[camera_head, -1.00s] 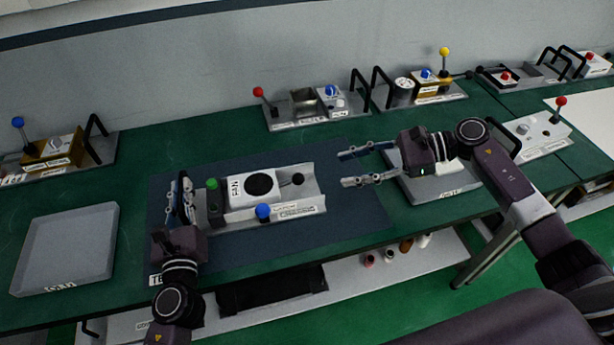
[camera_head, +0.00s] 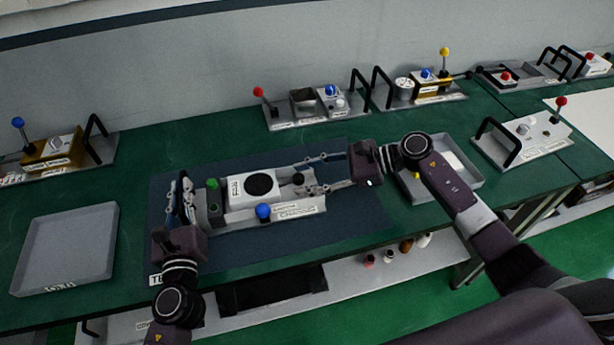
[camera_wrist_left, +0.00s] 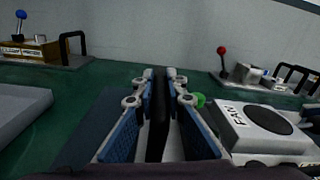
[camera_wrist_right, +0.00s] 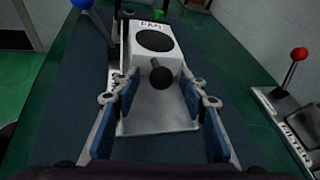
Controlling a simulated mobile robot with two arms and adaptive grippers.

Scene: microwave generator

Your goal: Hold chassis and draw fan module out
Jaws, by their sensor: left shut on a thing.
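The grey chassis (camera_head: 225,223) lies on the dark blue mat with the white fan module (camera_head: 240,194) seated in it. The module has a FAN label, a round black grille and a black knob (camera_wrist_right: 162,77) at its right end. My left gripper (camera_wrist_left: 159,82) is shut on the black upright handle (camera_wrist_left: 158,125) at the chassis's left end. My right gripper (camera_head: 305,177) is open, one finger on each side of the knob; in the right wrist view a gap shows between both fingers and the knob. The chassis carries a blue-knobbed lever (camera_head: 263,211) and a green knob (camera_head: 212,184).
An empty grey tray (camera_head: 68,250) lies left of the mat. Another tray (camera_head: 465,185) with a white item sits right, partly behind my right arm. Labelled fixtures with levers and handles line the back, including a red-knobbed one (camera_head: 300,122). The mat (camera_head: 350,215) right of the chassis is clear.

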